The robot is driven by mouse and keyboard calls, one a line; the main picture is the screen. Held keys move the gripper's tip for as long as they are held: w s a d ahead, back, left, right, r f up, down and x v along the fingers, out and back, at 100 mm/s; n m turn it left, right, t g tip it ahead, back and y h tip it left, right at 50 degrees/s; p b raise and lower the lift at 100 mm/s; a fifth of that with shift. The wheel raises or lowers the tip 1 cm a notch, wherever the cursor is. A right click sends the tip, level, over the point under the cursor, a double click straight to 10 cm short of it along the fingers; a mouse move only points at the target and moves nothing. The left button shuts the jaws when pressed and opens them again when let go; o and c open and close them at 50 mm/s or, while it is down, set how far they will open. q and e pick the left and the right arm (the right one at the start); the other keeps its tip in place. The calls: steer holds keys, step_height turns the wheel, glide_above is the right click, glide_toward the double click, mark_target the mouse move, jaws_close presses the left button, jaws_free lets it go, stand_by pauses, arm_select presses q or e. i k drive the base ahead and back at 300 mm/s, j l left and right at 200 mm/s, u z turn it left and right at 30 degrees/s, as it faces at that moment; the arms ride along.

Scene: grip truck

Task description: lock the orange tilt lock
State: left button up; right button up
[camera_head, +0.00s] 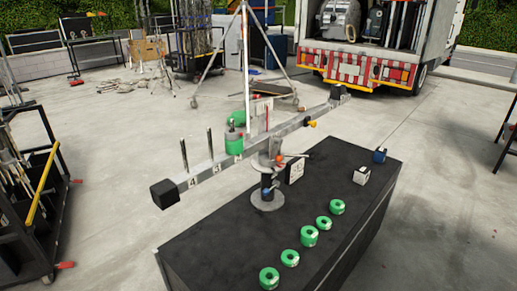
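A grey beam (218,164) with black end blocks is mounted across a post on a round base (267,199), on top of a black case (330,160). A small orange-red knob (280,158), which looks like the orange tilt lock, is at the pivot below the beam. A thin lever appears beside it, but its exact position is too small to tell. The beam slopes in the picture, its near left end lower than its far right end. Neither of my grippers shows.
Several green rolls (309,235), a white cube (361,175) and a blue item (379,156) stand on the case's right part. A yellow knob (312,124) is on the beam's right half. A green cylinder (233,143) and two upright pins are on its left half. A black cart (35,190) stands left; floor between is clear.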

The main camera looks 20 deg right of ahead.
mark_target(279, 141)
steer(key=i+l+u, duration=0.2)
steer(key=l, duration=0.6)
steer(key=i+l+u, duration=0.2)
steer(key=l, duration=0.6)
steer(key=l+u, duration=0.15)
steer(key=l, duration=0.65)
steer(key=k, duration=0.05)
